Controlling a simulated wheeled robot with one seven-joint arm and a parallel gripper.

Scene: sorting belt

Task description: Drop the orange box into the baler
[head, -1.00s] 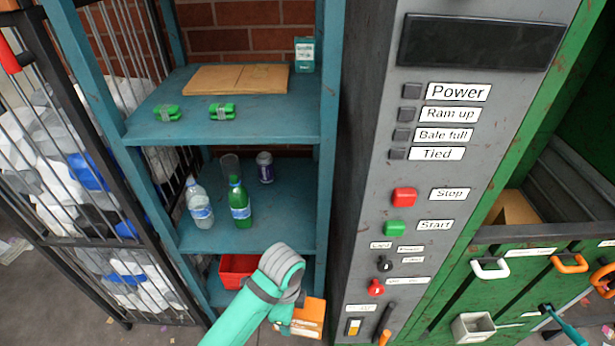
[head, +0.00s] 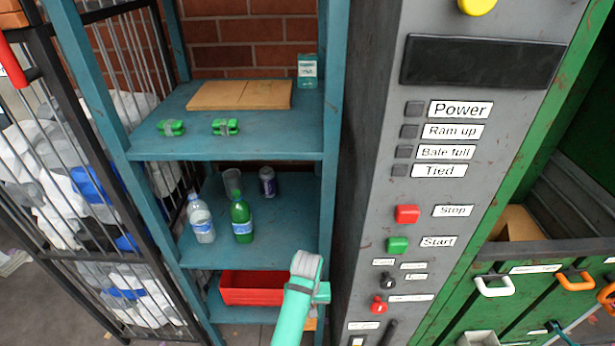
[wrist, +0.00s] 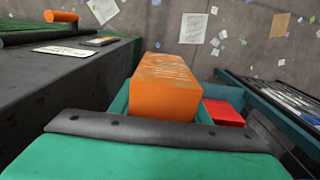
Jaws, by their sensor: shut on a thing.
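The orange box (wrist: 165,88) stands out in front of my gripper (wrist: 162,112) in the wrist view, with teal fingers at its two sides. My gripper is shut on it. In the head view my gripper (head: 318,294) is in front of the shelf's lower right corner, and only a sliver of the orange box (head: 310,324) shows below it. The baler is the green machine at the right (head: 458,322), with a grey control panel (head: 440,270) on its left. Its dark open chamber shows at the upper right; the box is left of and outside it.
A teal shelf (head: 240,150) holds a green bottle (head: 242,218), a clear bottle (head: 201,220), a purple can (head: 267,182) and a red bin (head: 252,288). A wire cage (head: 75,190) of plastic waste stands at the left. The panel's edge is close right of my gripper.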

